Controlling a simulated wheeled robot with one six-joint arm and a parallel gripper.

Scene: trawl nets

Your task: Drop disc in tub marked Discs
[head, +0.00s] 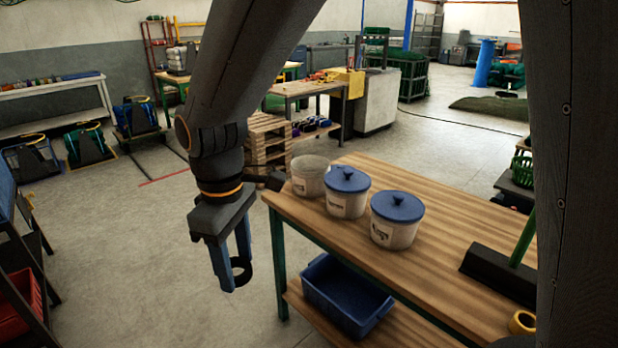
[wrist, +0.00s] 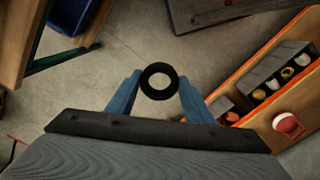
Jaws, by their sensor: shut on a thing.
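My gripper (head: 234,272) hangs fingers down over the open floor, left of the wooden bench. It is shut on a black ring-shaped disc (head: 247,278). In the wrist view the disc (wrist: 144,82) sits between the two blue fingertips (wrist: 158,88), its round hole showing. Three whitish tubs stand in a row at the bench's far left end. The far-left tub (head: 309,177) has no blue lid. The middle tub (head: 345,204) and the right tub (head: 394,233) have blue knobbed lids on. Each has a dark label, too small to read surely.
The wooden bench (head: 440,250) has clear top around the tubs. A black-based brush (head: 497,272) and a yellow ring (head: 522,322) lie on its right part. A blue crate (head: 343,293) is on the lower shelf. A pallet stack (head: 268,140) stands behind.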

